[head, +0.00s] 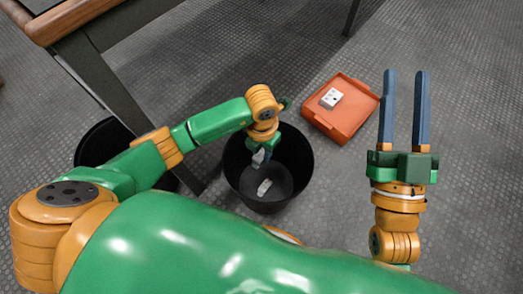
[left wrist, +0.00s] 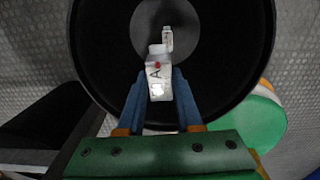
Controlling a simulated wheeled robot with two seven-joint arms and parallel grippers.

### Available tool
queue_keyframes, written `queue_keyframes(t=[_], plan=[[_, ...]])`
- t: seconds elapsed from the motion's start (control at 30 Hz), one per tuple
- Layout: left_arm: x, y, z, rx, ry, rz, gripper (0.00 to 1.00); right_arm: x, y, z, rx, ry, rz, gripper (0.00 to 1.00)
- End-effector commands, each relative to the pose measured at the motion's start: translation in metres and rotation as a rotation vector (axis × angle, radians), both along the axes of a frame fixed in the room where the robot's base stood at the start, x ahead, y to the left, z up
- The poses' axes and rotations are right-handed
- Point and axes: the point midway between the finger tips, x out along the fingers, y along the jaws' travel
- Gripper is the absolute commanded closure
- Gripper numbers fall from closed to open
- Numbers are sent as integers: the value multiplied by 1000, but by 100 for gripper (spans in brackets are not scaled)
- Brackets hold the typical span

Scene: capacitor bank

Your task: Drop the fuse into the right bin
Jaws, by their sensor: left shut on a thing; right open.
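The fuse (left wrist: 158,82), a white block with a dark letter and a red dot, is between the blue fingers of my left gripper (left wrist: 160,75). In the head view my left gripper (head: 261,150) points down inside the mouth of the right black bin (head: 298,182), and the fuse (head: 258,157) shows pale at its tips. The bin wall (left wrist: 95,50) surrounds the fuse in the left wrist view. Another white piece (head: 264,187) lies on the bin floor, apart from the held fuse. My right gripper (head: 405,75) is open and empty, off to the right.
A second black bin (head: 92,145) stands at the left, partly hidden behind my left arm. An orange tray (head: 335,130) with a white block (head: 331,97) lies on the floor right of the near bin. A table (head: 75,15) with dark legs stands at upper left. Grey floor is clear at upper right.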

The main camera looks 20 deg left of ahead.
Motion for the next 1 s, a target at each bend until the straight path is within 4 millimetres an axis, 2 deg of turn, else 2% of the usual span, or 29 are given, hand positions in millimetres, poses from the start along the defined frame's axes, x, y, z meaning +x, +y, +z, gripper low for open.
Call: queue_keyframes(t=[0.07,0.1,0.2,0.57,0.67,0.8,1.0], plan=[[0,0,0,0,0,0,100,0,0,0,0,1,0,59],[0,0,0,0,0,0,55,0,0,0,0,1,0,59],[0,0,0,0,0,0,31,0,0,0,-1,2,0,59],[0,0,3,0,0,0,31,3,0,-5,-8,36,-3,59],[0,0,11,-1,-1,-1,31,13,-1,-25,-35,154,-14,59],[0,0,26,0,-1,0,31,25,-6,-70,-91,399,-36,59],[0,0,46,0,-1,-1,31,18,-16,-138,-166,752,-61,59]])
